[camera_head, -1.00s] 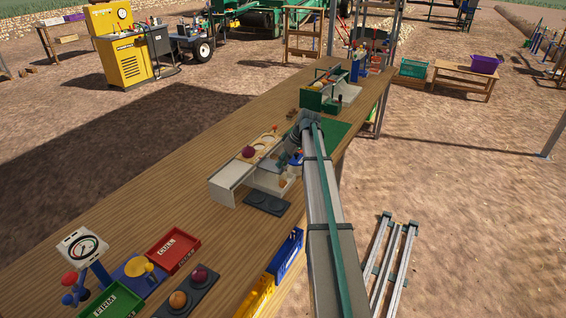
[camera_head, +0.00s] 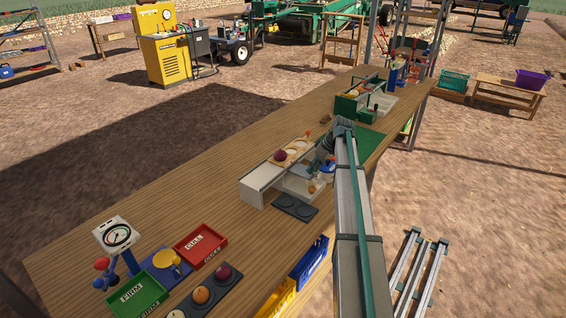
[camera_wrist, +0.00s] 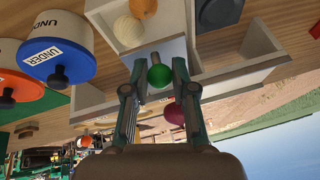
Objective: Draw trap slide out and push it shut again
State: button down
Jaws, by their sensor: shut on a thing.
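The trap slide (camera_wrist: 167,50) shows in the wrist view as a pale grey-blue plate between the white walls of the box. Its round green knob (camera_wrist: 160,77) sits between the fingers of my gripper (camera_wrist: 159,84), which is shut on it. A pale round ball (camera_wrist: 128,30) and an orange ball (camera_wrist: 143,8) lie in the white compartment beyond the slide. In the head view the white box (camera_head: 258,184) stands on the bench, with my gripper (camera_head: 322,168) at its right part.
A blue disc marked UNDER (camera_wrist: 55,52) and an orange disc (camera_wrist: 25,95) are at the left in the wrist view. The bench (camera_head: 150,190) also holds a dark two-well tray (camera_head: 295,207), a red tray (camera_head: 201,246) and a green tray (camera_head: 136,292). The bench's left middle is clear.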

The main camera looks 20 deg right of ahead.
jog(key=shift+w+a, duration=0.75)
jog(key=shift+w, duration=0.4)
jog(key=shift+w+a, duration=0.7)
jog(key=shift+w, duration=0.45)
jog(key=shift+w+a, duration=0.75)
jog(key=shift+w, duration=0.4)
jog(key=c, duration=0.9)
grip_release()
jog(key=shift+o, duration=0.2)
jog(key=shift+r, duration=0.1)
jog(key=shift+r+p, duration=1.05)
jog(key=shift+r, duration=1.9)
